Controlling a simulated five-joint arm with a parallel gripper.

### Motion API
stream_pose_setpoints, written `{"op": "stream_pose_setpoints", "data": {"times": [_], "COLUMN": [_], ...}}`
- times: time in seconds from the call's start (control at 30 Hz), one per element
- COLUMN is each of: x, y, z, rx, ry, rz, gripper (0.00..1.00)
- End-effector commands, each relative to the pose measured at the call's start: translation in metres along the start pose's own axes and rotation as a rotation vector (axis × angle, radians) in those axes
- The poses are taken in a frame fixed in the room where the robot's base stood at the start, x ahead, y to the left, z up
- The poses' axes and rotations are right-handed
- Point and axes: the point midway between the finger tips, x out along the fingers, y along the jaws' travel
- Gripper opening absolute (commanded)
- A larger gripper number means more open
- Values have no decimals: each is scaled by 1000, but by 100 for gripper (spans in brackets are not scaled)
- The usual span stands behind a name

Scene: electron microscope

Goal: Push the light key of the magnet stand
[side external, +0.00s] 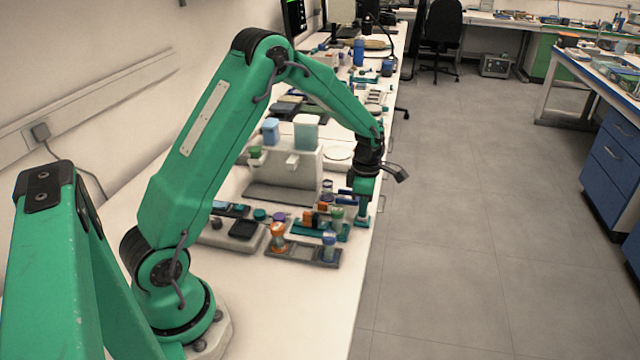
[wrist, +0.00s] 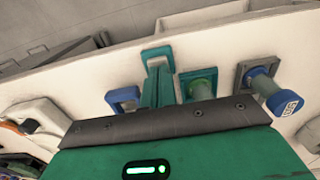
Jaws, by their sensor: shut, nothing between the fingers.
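My gripper (side external: 362,214) points down over the front edge of the bench, just right of a teal rack. Its narrow teal fingers are shut and empty; they also show in the wrist view (wrist: 159,82). A teal square piece (wrist: 157,52) shows at or just beyond the fingertips; I cannot tell whether they touch it. The teal rack (side external: 312,231) holds orange pieces and a green-topped tube (side external: 336,214), also seen in the wrist view (wrist: 199,84). I cannot make out which thing is the magnet stand, nor its light key.
A grey tray (side external: 287,253) with orange-topped and blue-topped tubes stands in front. A grey unit with a black plate (side external: 244,230) is left of it. A white device (side external: 290,166) with pale blue containers stands behind. The bench is clear toward the front.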

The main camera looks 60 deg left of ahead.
Motion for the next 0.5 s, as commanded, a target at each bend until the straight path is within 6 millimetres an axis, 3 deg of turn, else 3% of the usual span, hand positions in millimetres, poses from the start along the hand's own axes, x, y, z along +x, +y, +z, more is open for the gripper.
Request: {"op": "stream_pose_setpoints", "data": {"times": [0.5], "x": [24], "y": [-1], "z": [-1], "rx": [0], "ry": [3], "rz": [-4], "gripper": [0]}}
